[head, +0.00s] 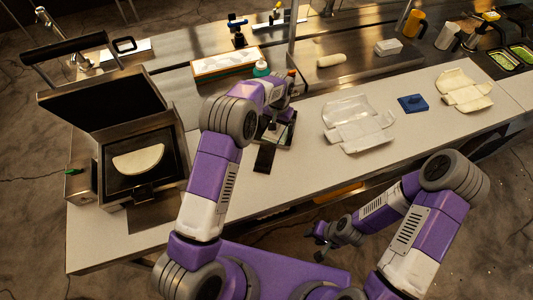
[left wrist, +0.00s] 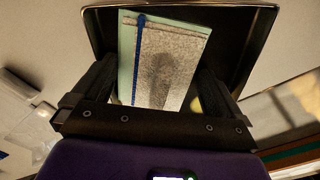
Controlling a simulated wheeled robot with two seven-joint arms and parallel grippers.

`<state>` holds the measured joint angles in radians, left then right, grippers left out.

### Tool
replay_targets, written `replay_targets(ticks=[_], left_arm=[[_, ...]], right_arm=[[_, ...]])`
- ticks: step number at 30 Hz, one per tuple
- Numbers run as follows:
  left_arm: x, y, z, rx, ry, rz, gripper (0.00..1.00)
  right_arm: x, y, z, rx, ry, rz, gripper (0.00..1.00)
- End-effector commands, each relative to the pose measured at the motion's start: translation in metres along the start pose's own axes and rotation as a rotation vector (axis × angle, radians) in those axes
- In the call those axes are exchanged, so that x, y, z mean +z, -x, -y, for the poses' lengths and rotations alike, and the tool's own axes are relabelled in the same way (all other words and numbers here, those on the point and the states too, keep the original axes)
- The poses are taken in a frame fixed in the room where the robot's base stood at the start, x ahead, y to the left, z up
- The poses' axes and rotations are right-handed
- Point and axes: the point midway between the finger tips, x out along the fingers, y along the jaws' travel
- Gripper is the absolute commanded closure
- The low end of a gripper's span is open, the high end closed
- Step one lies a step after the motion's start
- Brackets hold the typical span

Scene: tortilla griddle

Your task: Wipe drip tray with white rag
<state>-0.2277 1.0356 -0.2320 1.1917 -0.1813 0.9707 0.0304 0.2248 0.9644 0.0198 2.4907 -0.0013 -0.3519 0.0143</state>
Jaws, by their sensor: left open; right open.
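A dark tray with a raised rim (left wrist: 262,30) fills the upper left wrist view; it may be the drip tray. A flat, pale speckled piece (left wrist: 172,62) with a blue stripe, a pale green edge and a dark smudge shows in it, between my fingers; it may be the folded rag. My left gripper (left wrist: 155,85) is open around this piece, with no clear contact. In the head view my left gripper (head: 272,128) is over the dark tray (head: 288,139), largely hiding it. My right gripper (head: 322,241) is open and empty, off the counter's front edge.
An open griddle (head: 128,185) with a folded tortilla (head: 138,160) stands at left. A white-and-orange box (head: 224,64) stands behind my left arm. The front counter (head: 235,190) has bare room.

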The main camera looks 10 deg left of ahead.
Motion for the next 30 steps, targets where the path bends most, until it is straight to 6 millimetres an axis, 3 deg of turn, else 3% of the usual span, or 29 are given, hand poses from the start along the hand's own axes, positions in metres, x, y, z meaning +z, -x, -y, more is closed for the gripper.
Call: replay_targets(ticks=[2, 13, 30], left_arm=[[0.000, -0.003, 0.000, 0.000, 0.000, 0.000, 0.02], [0.000, -0.001, 0.001, -0.001, 0.000, 0.000, 0.56], [0.000, 0.048, 0.000, 0.000, 0.000, -0.001, 0.56]], right_arm=[[0.000, -0.002, -0.001, 0.000, 0.000, 0.000, 0.57], [0.000, -0.001, 0.000, 0.000, 0.000, 0.000, 0.57], [0.001, 0.028, 0.011, 0.000, 0.000, 0.000, 0.57]])
